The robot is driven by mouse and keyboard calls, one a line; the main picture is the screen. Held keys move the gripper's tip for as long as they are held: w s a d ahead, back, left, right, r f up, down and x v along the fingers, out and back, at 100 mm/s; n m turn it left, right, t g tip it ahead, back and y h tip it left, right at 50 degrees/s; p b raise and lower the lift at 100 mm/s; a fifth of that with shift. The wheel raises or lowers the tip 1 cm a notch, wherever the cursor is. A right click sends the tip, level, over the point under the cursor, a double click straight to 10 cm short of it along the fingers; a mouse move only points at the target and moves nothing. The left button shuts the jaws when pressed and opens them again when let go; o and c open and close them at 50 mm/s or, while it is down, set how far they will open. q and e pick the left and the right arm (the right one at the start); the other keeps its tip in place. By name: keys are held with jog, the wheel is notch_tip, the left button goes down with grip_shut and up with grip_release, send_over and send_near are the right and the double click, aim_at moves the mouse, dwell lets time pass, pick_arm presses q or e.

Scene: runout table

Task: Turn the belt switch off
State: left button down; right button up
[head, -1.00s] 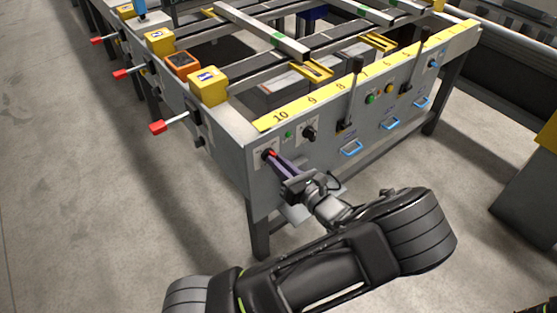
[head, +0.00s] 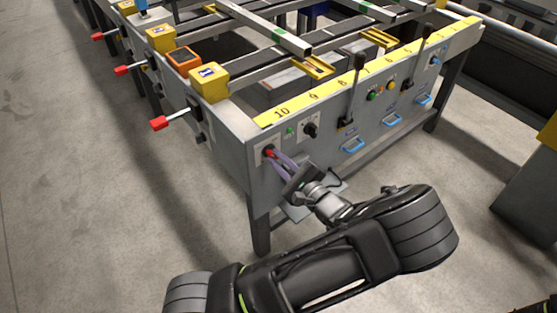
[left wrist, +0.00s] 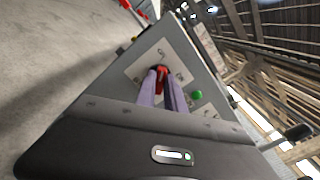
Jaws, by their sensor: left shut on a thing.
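A red rotary switch (head: 269,152) sits on a pale plate at the left end of the table's grey front panel (head: 262,184). In the left wrist view the red switch (left wrist: 161,73) shows between the fingers, on a plate with small markings I cannot read. My left gripper (head: 273,157) is at the panel, its two purple fingers closed on the switch. The fingers (left wrist: 162,80) partly cover the switch in the wrist view. My right gripper is not in view.
A green lamp (head: 290,131) and a black knob (head: 310,130) sit right of the switch. Further right are black levers (head: 357,85) and blue handles (head: 353,146). A red-tipped lever (head: 158,123) sticks out left of the table. The floor in front is clear.

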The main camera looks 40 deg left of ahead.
pick_arm(q)
jog(key=shift+f+n, duration=0.1)
jog(key=shift+n, duration=0.5)
jog(key=c, duration=1.4)
grip_release()
jog(key=shift+c, duration=0.2)
jog(key=v, duration=0.7)
jog(key=shift+d, duration=0.4)
jog(key=shift+s, duration=0.15)
